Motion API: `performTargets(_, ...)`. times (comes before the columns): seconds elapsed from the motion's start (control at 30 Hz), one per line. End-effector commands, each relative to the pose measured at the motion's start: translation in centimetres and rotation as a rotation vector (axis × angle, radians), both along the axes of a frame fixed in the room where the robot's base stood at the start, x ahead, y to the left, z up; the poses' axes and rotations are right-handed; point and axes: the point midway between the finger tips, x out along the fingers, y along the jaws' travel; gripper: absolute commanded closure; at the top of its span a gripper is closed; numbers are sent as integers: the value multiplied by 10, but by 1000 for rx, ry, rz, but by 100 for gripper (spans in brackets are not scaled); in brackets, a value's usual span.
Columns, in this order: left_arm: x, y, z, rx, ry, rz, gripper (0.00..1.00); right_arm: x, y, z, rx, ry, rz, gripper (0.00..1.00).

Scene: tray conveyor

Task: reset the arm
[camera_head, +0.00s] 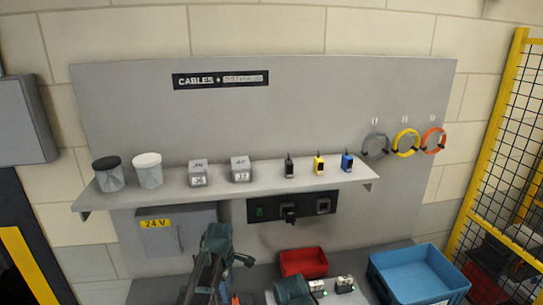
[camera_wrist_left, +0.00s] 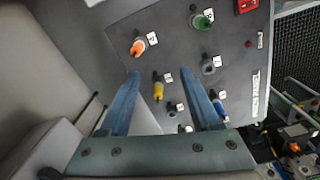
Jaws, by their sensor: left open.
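My left gripper (camera_head: 217,262) shows at the bottom middle of the head view, in front of the wall board and below the shelf. In the left wrist view its two blue fingers (camera_wrist_left: 165,84) are spread apart with nothing between them. Beyond the fingers is a dark grey panel (camera_wrist_left: 180,50) with orange, green, yellow, grey and blue plugs. The fingers look apart from the panel, though the distance is hard to tell.
A shelf (camera_head: 270,181) holds two tubs, two grey boxes and three small coloured devices. Cable coils (camera_head: 406,142) hang at right. A red bin (camera_head: 303,262) and a blue bin (camera_head: 420,274) stand below. A yellow-framed mesh fence (camera_head: 508,150) bounds the right side.

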Motion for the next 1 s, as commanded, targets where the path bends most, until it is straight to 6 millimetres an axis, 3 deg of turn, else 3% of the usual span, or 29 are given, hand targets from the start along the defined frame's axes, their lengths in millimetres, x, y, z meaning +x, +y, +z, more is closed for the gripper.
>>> performTargets(0.03,-18,3,0,2,-4,-111,36,0,0,0,0,0,0,100)
performTargets(0.3,-75,15,0,26,-27,-772,36,0,0,0,0,0,0,100)
performTargets(0.73,-133,24,0,68,-43,-1475,36,0,0,0,0,0,0,100)
performTargets(0.8,-135,10,-22,65,-28,-1523,36,0,0,-23,0,0,1,100)
performTargets(1.0,-151,-28,-63,63,26,-1628,36,0,0,-63,-1,0,5,100)
